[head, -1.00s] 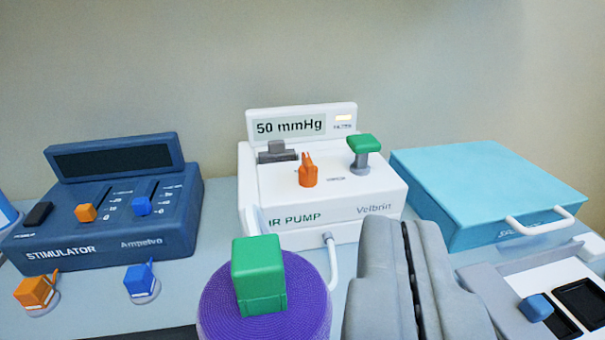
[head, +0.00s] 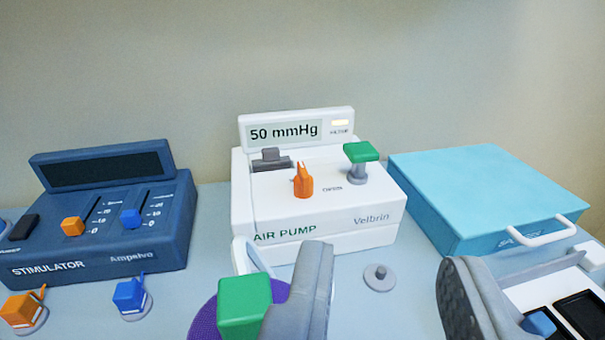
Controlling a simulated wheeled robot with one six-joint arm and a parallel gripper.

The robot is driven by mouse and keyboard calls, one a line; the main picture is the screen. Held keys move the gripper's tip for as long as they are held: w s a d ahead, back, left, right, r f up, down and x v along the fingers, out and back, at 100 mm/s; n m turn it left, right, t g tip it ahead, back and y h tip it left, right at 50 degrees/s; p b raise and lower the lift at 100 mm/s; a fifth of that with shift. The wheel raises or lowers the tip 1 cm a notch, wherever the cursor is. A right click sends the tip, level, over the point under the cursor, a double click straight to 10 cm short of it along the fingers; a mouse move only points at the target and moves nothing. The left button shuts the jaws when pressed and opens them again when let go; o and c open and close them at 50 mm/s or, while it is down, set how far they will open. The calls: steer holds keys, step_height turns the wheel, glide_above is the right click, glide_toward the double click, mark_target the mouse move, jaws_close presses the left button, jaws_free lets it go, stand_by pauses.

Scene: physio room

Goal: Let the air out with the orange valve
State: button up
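The white air pump (head: 375,213) stands on the table against the wall, and its display (head: 283,131) reads 50 mmHg. The orange valve (head: 303,181) stands upright on the pump's top, its pointer toward the back. A green-topped knob (head: 361,160) on a grey stem is to its right, and a grey switch (head: 271,160) to its left. My gripper (head: 388,275) is open and empty, in front of the pump and nearer the camera, its fingers wide apart. It touches neither valve nor pump.
The dark blue stimulator (head: 150,225) is at left, with orange (head: 24,308) and blue (head: 131,294) plugs before it. A green block (head: 243,305) on a purple round (head: 205,325) is partly behind my left finger. A grey disc (head: 380,278) lies between the fingers. A turquoise case (head: 480,195) is at right.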

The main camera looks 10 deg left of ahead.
steer(key=w+a+n+g, duration=0.25)
steer(key=w+g, duration=0.45)
steer(key=w, duration=0.6)
steer(key=n+g, duration=0.2)
steer(key=g, duration=0.7)
glide_above(303, 169)
step_height(303, 169, down, 4)
steer(key=shift+s+r, duration=0.15)
steer(key=shift+r, duration=0.05)
steer(key=shift+f+g, duration=0.25)
steer(key=shift+g, duration=0.05)
steer(key=shift+f, duration=3.55)
steer(key=c, duration=0.6)
